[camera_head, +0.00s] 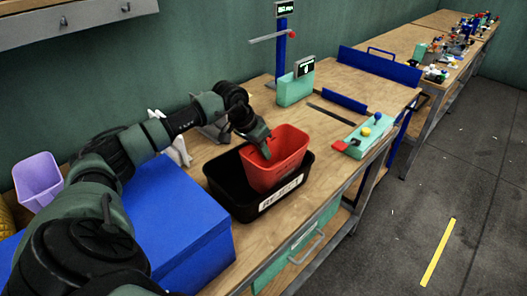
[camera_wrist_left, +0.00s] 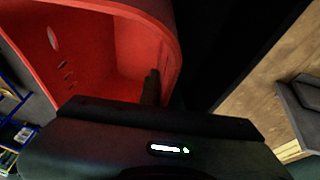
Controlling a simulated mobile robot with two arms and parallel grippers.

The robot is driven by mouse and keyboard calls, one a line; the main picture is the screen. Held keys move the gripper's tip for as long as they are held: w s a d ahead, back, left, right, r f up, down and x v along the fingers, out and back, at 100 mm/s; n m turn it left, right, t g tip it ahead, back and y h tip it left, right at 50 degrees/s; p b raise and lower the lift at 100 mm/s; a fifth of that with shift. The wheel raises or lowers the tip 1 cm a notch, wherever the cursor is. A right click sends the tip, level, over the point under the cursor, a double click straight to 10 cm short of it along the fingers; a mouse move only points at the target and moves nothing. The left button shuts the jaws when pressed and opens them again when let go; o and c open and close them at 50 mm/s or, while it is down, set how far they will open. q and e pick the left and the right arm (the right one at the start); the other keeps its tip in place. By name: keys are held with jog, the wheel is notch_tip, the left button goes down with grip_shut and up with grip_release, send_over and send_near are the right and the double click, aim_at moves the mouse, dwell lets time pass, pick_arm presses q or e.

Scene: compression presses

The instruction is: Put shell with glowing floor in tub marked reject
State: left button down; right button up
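A red open shell (camera_head: 283,163) is in the black tub (camera_head: 228,201), whose front label reads REJECT. The shell stands above the tub's rim and looks slightly tilted; whether it rests on the tub's bottom is hidden. My left gripper (camera_head: 264,147) is at the shell's left rim. In the left wrist view the red shell (camera_wrist_left: 105,50) fills the upper left, with holes in one wall. One dark finger of my left gripper (camera_wrist_left: 152,88) is inside, against the wall; the other finger is hidden. I cannot make out a glow on the shell's floor. My right gripper is not in view.
A blue box (camera_head: 165,225) and a lilac bin (camera_head: 38,180) are at the left. A mint device with a small display (camera_head: 295,88) stands behind the tub. The bench between panel and tub is mostly clear.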

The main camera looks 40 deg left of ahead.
pick_arm(q)
jog(key=shift+f+b, duration=0.45)
jog(key=shift+f, duration=0.05)
jog(key=c, duration=1.6)
grip_release()
jog(key=shift+r+p, duration=0.6)
jog(key=shift+p, duration=0.1)
jog(key=shift+a+r, duration=0.1)
jog(key=shift+r, duration=0.3)
jog(key=shift+b+v, duration=0.75)
jog(key=shift+v, duration=4.9)
jog(key=shift+s, duration=0.1)
